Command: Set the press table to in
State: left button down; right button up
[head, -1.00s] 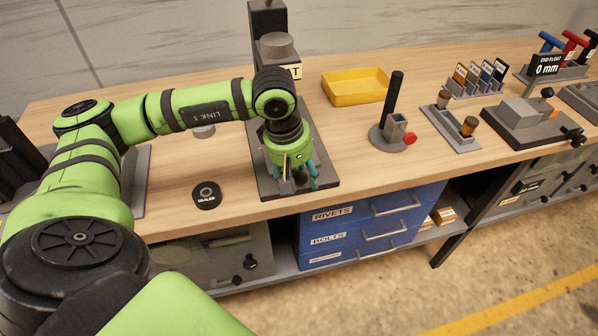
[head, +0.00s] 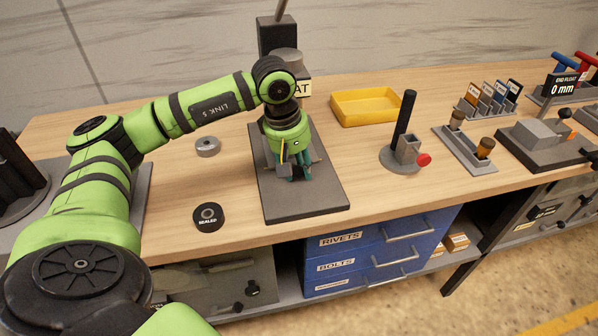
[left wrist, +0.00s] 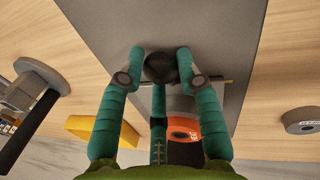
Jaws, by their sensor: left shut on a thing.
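The press stands on a dark grey base plate (head: 310,206), with a dark column (head: 276,36) at its back and a partly readable label ending in "AT" (head: 302,89). My left gripper (head: 297,172) points down over the plate below the press head. In the left wrist view, its teal fingers (left wrist: 162,60) are shut on a round black knob (left wrist: 160,70). A grey block behind the knob, seemingly the press table (left wrist: 225,98), is mostly hidden by the fingers. An orange label (left wrist: 183,124) shows behind them. My right gripper is not in view.
A black "SEALED" puck (head: 209,217) and a grey ring (head: 208,147) lie left of the plate. Right of it stand a yellow tray (head: 340,109) and a holder with a black post (head: 404,115). The base plate's front strip is clear.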

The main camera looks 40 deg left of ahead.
pick_arm(q)
jog(key=shift+a, duration=0.2)
jog(key=c, duration=1)
grip_release()
jog(key=shift+o, duration=0.5)
notch_tip(320, 180, up, 12)
jog(key=s+a, duration=0.1)
jog(key=s, duration=0.1)
jog(key=shift+f, duration=0.15)
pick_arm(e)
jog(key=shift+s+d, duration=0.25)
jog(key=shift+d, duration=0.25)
pick_arm(q)
jog(key=shift+f, duration=0.1)
